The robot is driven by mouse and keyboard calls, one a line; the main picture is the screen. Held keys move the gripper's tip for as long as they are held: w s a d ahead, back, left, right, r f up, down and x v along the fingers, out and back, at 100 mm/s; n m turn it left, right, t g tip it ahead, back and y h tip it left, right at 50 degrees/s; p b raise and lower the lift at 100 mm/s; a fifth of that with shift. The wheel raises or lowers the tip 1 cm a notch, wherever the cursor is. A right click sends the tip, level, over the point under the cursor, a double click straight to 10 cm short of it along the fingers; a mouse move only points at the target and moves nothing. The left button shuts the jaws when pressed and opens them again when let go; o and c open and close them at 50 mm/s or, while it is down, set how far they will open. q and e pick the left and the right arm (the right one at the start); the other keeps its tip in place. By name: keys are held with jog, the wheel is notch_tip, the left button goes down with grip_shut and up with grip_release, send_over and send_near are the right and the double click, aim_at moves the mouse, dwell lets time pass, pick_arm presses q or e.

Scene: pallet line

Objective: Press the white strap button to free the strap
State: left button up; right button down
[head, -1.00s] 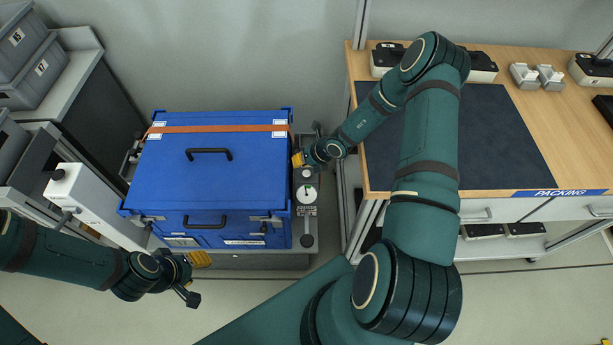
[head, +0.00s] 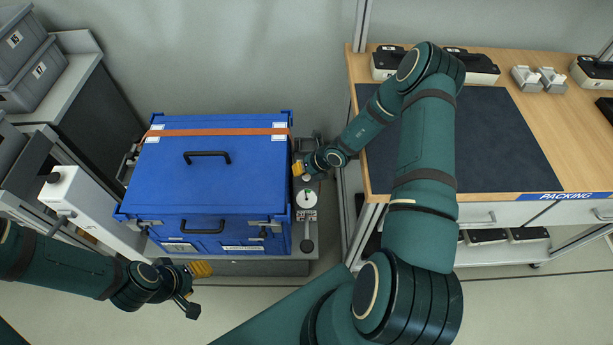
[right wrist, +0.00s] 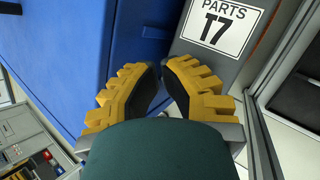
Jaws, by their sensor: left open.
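A blue case (head: 215,175) stands on the pallet line with an orange strap (head: 220,131) across its lid. To its right is a narrow grey panel. On it a small white button (head: 306,177) shows just below my right gripper (head: 298,169), partly hidden by it. My right gripper is beside the case's right edge; whether it touches anything is unclear. In the right wrist view its yellow fingers (right wrist: 161,78) nearly meet, with nothing between them. My left gripper (head: 201,269) is open and empty, in front of the case.
The panel also carries a round dial (head: 306,199) and a black-knobbed lever (head: 306,245). The packing bench (head: 480,140) stands to the right. A white post-like unit (head: 90,205) and grey bins (head: 35,80) are at the left.

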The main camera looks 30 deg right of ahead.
jog(key=shift+f, duration=0.1)
dwell(0.7)
jog(key=shift+f+b, duration=0.35)
jog(key=shift+f+b, duration=0.5)
jog(key=shift+f, duration=0.15)
dwell(0.8)
jog(key=shift+r, duration=0.2)
jog(key=shift+r+p, duration=0.75)
jog(key=shift+r, duration=0.15)
notch_tip(320, 180, up, 5)
jog(key=p, duration=0.3)
jog(key=shift+p, duration=0.3)
